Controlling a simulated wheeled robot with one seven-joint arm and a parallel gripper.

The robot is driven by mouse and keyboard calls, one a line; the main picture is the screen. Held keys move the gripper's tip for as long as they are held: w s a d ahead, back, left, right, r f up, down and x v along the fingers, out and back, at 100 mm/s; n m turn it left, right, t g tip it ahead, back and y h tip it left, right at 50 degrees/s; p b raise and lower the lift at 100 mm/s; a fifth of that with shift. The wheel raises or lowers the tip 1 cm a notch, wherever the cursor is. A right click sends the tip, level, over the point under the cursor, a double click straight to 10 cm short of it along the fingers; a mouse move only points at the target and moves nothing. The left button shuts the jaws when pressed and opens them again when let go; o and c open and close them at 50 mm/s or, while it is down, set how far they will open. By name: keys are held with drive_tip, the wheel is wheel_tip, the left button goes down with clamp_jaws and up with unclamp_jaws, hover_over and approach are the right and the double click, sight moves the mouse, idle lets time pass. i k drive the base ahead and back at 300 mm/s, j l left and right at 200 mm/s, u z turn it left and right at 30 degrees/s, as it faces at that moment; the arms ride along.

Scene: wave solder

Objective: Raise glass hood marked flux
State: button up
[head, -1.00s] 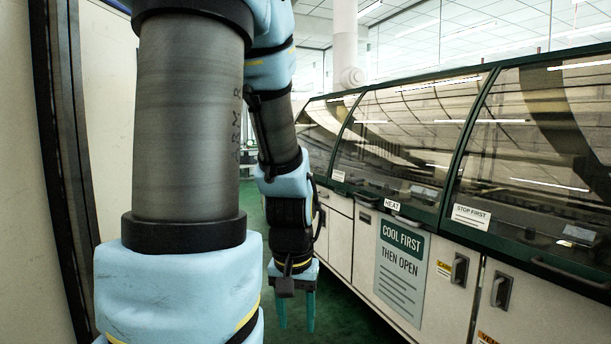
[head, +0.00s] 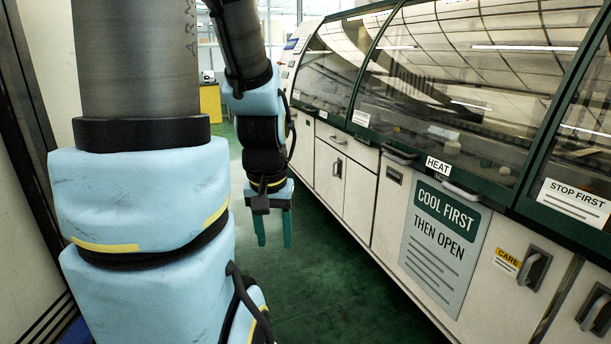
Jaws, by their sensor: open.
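A row of curved glass hoods in green frames runs along the machine on the right. No word "flux" can be read. The middle hood (head: 470,85) has a HEAT plate (head: 438,166) on its lower rail. The far hood (head: 335,65) has a small white plate (head: 322,114) below it, too small to read. All hoods look shut. My gripper (head: 274,238) hangs pointing down over the green floor, left of the machine, open and empty, touching nothing.
White cabinets with handles and a COOL FIRST sign (head: 446,230) stand below the hoods. A STOP FIRST label (head: 573,203) is on the near hood at right. A pale wall stands close at left. The green floor aisle (head: 335,290) is clear; a yellow cabinet (head: 211,103) stands far off.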

sight(334, 46)
drive_tip(key=i+l+u, duration=0.1)
drive_tip(key=i, duration=1.8)
drive_tip(key=i+l+u, duration=0.2)
drive_tip(key=i+u, duration=0.25)
drive_tip(key=i+l+u, duration=0.45)
drive_tip(key=i, duration=0.2)
drive_tip(key=i+l+u, duration=0.45)
